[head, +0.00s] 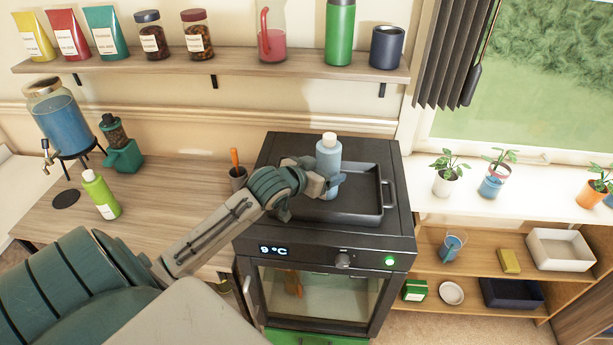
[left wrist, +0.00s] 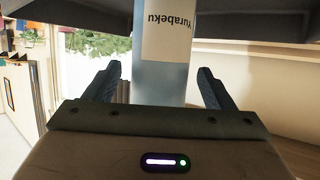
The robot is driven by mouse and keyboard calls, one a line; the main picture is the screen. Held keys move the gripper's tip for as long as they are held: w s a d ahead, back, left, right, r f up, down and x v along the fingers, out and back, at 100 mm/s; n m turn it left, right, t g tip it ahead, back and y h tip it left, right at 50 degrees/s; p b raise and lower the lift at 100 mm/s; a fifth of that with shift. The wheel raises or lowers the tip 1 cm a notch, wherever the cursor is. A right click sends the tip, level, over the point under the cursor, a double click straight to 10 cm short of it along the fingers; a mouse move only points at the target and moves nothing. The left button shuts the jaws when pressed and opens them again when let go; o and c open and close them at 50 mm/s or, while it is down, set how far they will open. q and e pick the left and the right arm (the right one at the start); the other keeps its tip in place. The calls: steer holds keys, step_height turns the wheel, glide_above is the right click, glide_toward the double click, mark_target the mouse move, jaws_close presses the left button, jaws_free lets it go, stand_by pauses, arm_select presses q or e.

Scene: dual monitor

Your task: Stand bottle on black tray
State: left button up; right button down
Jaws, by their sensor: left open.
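The light-blue bottle (head: 328,156) with a white cap stands upright at the left part of the black tray (head: 374,212); its base is partly hidden by my gripper. The tray lies on top of the dark oven. My left gripper (head: 326,186) is open at the lower part of the bottle. In the left wrist view, the bottle (left wrist: 160,85) with its white label is between the two spread fingers (left wrist: 158,84), with gaps on both sides. My right gripper is not in view.
The oven (head: 325,248) shows 9 °C. A green bottle (head: 101,194), a cup with an orange handle (head: 238,177) and a dispenser (head: 59,118) stand on the left counter. A wall shelf (head: 230,63) runs above. Potted plants (head: 448,177) line the right sill.

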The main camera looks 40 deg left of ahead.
arm_select(q)
steer(key=v, duration=1)
steer(key=shift+b, duration=0.3)
steer(key=shift+f, duration=0.1)
